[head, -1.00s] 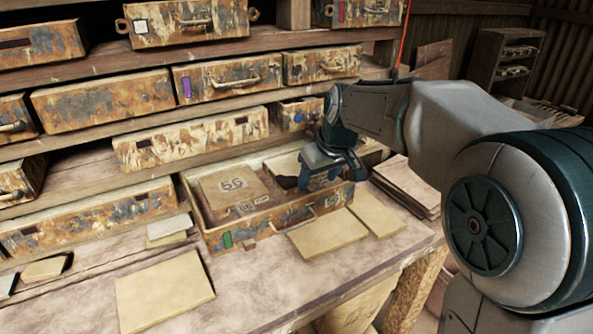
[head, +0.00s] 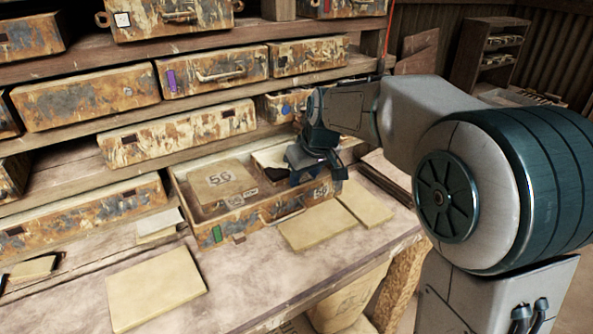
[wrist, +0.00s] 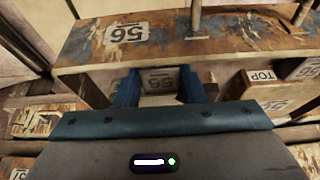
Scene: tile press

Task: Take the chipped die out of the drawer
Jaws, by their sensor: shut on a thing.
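The drawer (head: 262,222) is a rusty, paint-worn box pulled out over the bench, with a green tag and a "56" label on its front. My gripper (head: 300,175) is low over the drawer's right part, behind its front wall. In the wrist view my gripper (wrist: 158,88) has its blue fingers shut on a small block with a "56" label, which I take to be the chipped die (wrist: 160,80). The fingers and wrist hide most of it in the head view. A tan tile marked "56" (head: 218,180) lies in the drawer's left part.
Tan tiles lie on the bench before the drawer (head: 318,226) and at front left (head: 155,287). Shelves with more rusty drawers (head: 180,135) rise behind. A shelf board sits close above the open drawer. Bare bench shows between the tiles.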

